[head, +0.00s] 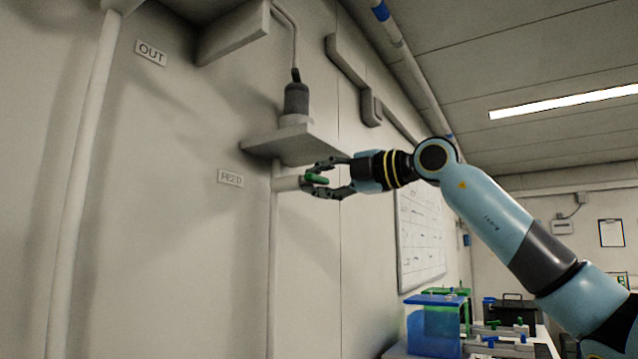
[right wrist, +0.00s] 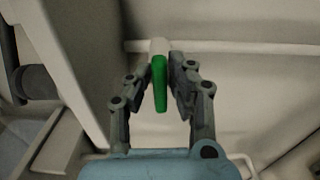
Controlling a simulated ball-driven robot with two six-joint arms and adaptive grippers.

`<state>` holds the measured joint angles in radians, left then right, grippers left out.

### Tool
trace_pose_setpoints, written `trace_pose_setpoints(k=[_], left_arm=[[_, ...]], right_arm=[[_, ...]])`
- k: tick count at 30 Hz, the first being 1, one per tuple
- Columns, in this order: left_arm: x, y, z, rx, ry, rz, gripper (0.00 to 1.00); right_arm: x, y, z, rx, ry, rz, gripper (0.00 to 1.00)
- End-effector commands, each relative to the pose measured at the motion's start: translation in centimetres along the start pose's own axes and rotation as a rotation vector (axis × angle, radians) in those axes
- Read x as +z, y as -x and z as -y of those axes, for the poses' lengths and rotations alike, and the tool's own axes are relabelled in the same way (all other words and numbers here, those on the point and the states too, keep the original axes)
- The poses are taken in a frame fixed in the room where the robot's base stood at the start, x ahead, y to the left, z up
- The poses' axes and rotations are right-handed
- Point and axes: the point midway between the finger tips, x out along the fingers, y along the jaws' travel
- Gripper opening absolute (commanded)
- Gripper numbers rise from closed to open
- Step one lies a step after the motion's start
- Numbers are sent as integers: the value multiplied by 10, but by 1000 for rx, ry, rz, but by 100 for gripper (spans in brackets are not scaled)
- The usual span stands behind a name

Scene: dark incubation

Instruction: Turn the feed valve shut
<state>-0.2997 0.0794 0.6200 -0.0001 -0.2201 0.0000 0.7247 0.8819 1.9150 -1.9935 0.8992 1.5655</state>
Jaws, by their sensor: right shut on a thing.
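The feed valve has a green handle (head: 317,179) on a pale pipe fitting (head: 288,184), to the right of a wall label reading FEED (head: 231,178). My right gripper (head: 326,178) reaches in from the right and is shut on the green handle. In the right wrist view the green handle (right wrist: 159,84) stands between the two fingers of my right gripper (right wrist: 162,90), with the pale fitting (right wrist: 158,47) behind it. The fingers hide part of the handle in the head view. My left gripper is not in view.
A shelf (head: 295,143) with a dark-topped device (head: 296,98) sits just above the valve. A table at lower right holds a blue container (head: 434,325) and other equipment.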

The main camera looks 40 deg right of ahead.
Motion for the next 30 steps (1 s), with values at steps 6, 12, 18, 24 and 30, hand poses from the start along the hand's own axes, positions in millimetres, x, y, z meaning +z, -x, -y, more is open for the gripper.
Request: trace_pose_setpoints(k=[6,12,18,24,30], left_arm=[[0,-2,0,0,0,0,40],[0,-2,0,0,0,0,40],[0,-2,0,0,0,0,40],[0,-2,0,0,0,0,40],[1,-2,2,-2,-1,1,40]], right_arm=[[0,0,1,-1,-45,1,0],[0,0,1,-1,-54,1,0],[0,0,1,-1,-53,1,0],[0,0,1,-1,-53,0,37],[0,0,1,-1,-52,0,37]])
